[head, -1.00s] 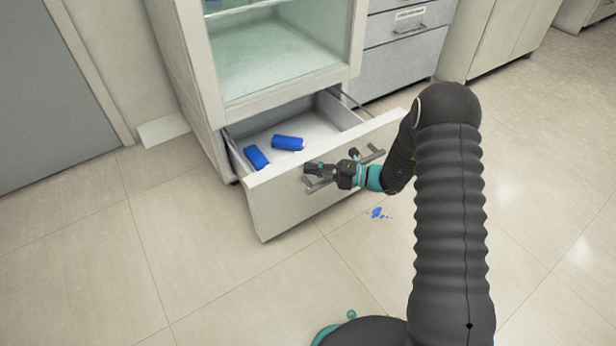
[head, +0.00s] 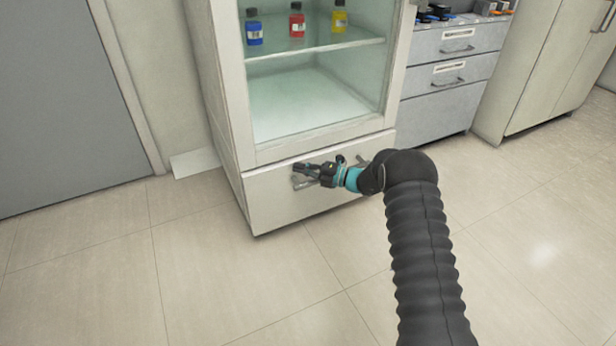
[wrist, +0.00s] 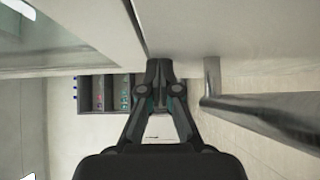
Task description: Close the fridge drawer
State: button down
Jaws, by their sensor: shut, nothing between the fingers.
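The fridge drawer (head: 272,206) is the white front at the bottom of the glass-fronted fridge (head: 232,110). In the head view its front sits flush under the fridge body, and its inside is hidden. My gripper (head: 300,170) is shut and empty at the drawer front, beside the metal handle (head: 301,183). In the wrist view my gripper (wrist: 159,68) is close to the drawer face (wrist: 215,35), with the handle bar (wrist: 270,112) to its right. I cannot tell whether the fingertips touch the face.
Blue (head: 254,28), red (head: 297,20) and yellow (head: 340,17) bottles stand on the fridge shelf. A grey drawer cabinet (head: 440,108) stands to the right. A grey door (head: 55,100) is at the left. The tiled floor in front is clear.

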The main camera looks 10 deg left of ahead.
jog(key=shift+w+a+r, duration=0.15)
jog(key=shift+w+a, duration=0.55)
jog(key=shift+w, duration=0.3)
jog(key=shift+a+r, duration=0.1)
jog(key=shift+a, duration=0.1)
jog(key=shift+s+d, duration=0.1)
jog(key=shift+d, duration=0.05)
